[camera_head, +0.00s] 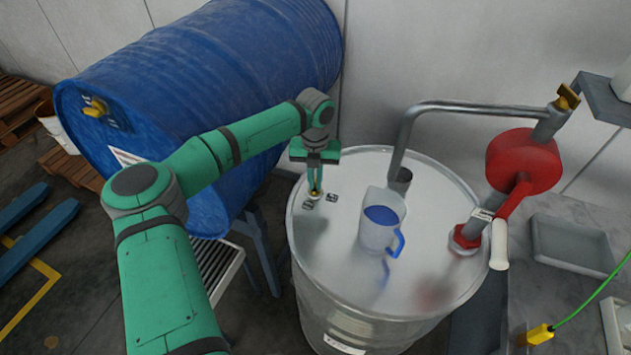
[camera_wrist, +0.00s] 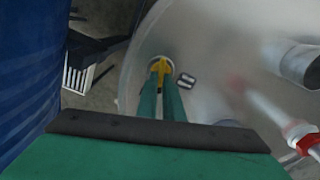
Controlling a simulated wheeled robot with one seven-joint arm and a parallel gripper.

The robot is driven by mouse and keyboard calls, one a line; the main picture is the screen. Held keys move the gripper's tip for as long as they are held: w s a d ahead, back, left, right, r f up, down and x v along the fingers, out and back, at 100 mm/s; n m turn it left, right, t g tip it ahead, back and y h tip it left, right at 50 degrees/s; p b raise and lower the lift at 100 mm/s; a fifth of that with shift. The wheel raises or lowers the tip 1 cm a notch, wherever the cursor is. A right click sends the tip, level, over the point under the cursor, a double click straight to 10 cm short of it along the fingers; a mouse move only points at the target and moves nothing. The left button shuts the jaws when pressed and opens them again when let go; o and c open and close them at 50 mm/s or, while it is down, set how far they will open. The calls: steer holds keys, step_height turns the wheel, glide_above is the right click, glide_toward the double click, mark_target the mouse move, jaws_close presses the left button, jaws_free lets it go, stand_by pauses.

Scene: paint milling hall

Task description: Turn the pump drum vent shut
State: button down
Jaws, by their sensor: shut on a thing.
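The steel drum (camera_head: 335,262) stands upright in the middle, with a red hand pump (camera_head: 523,163) on the right of its lid. The vent is a small yellow handle on the left of the lid; in the wrist view the vent (camera_wrist: 158,65) shows between and just beyond my fingertips. My gripper (camera_head: 315,192) points down over the vent and is shut on it; it also shows in the wrist view (camera_wrist: 161,83). Two small dark-and-light labels lie on the lid close to the vent. My fingers partly hide the vent in the head view.
A clear jug (camera_head: 381,222) with blue contents stands on the lid, right of my gripper, under the pump's bent pipe (camera_head: 470,108). A large blue drum (camera_head: 215,75) lies on a stand at the left. A grey tray (camera_head: 572,247) is at the right.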

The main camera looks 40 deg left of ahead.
mark_target(315, 185)
steer(key=shift+a+m, duration=0.1)
steer(key=shift+m, duration=1.5)
steer(key=c, duration=1.9)
jaws_free()
steer(key=shift+r, duration=0.1)
step_height(315, 185, up, 11)
steer(key=shift+f, duration=0.2)
